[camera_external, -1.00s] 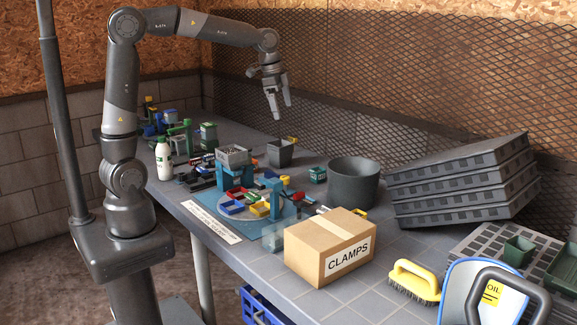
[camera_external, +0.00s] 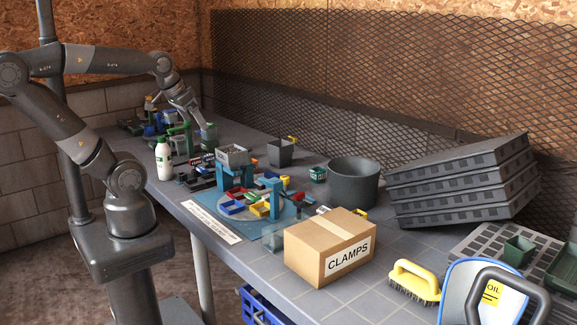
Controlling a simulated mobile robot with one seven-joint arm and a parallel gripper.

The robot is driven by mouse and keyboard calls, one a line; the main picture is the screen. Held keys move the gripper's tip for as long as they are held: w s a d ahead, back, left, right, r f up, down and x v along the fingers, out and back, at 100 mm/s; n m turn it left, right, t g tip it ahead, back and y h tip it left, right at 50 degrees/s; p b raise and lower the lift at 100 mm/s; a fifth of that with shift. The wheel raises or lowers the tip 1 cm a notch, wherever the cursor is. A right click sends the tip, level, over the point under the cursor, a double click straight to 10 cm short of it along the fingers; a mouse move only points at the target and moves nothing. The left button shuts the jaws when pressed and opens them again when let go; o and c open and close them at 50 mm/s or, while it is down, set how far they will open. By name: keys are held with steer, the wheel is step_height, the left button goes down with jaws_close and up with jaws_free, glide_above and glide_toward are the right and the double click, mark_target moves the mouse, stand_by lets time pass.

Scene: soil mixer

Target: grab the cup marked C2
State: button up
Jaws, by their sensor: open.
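My gripper (camera_external: 203,124) is open and points down at the back left of the bench. It is at a small grey-green cup (camera_external: 209,138), which it partly covers from above. I cannot tell whether the fingers are around this cup or just over it. No C2 mark can be read at this size, so I cannot say which cup bears it. A small green pot with a pale label (camera_external: 317,174) stands near the middle of the bench, and a dark square pot (camera_external: 280,153) stands behind it to the left.
A white bottle (camera_external: 164,159) stands left of the gripper, near the front edge. A green stand (camera_external: 180,141) is close beside the gripper. A blue rig with a grey bin (camera_external: 233,156), a large grey bucket (camera_external: 353,182) and a CLAMPS box (camera_external: 329,246) stand to the right.

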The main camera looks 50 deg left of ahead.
steer(key=shift+s+f, duration=0.15)
steer(key=c, duration=0.6)
steer(key=shift+c, duration=0.2)
